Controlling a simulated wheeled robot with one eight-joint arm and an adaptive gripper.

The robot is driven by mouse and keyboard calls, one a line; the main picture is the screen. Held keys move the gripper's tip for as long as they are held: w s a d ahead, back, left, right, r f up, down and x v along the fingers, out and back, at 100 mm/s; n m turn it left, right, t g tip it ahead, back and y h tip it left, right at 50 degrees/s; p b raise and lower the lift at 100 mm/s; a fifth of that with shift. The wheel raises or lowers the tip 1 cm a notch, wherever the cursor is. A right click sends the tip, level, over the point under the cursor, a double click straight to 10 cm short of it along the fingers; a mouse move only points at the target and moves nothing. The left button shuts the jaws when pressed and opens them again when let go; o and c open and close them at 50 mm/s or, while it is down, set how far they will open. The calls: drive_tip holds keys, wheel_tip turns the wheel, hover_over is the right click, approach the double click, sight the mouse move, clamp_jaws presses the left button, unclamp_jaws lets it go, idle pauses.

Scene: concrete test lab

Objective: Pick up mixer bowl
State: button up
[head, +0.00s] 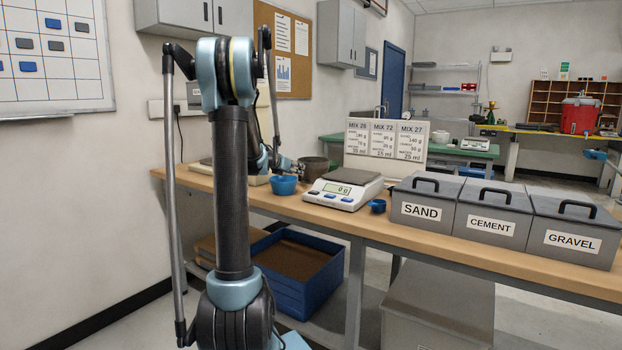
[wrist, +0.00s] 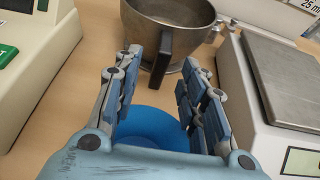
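The mixer bowl (head: 316,170) is a dark metal bowl standing on the wooden bench beyond the blue bowl. In the wrist view it is ahead of my gripper, at the top, with a dark upright handle (wrist: 161,56) facing me. My gripper (wrist: 163,58) is open, with one finger to each side of the handle in the picture. I cannot tell whether the handle is within the fingers' reach or a little beyond it. Nothing is held. In the head view my gripper (head: 287,165) is small and partly hidden by my arm.
A blue bowl (head: 284,186) sits on the bench, below my fingers in the wrist view (wrist: 152,127). A scale (head: 342,190) stands close on the right, and a pale device (wrist: 35,62) on the left. Sand, cement and gravel bins (head: 490,214) line the bench farther right.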

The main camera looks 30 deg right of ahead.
sight(300, 179)
drive_tip(key=x, duration=0.4)
drive_tip(key=shift+w+d+f, duration=0.15)
drive_tip(key=shift+d+f, duration=0.1)
drive_tip(key=shift+f, duration=0.1)
clamp_jaws()
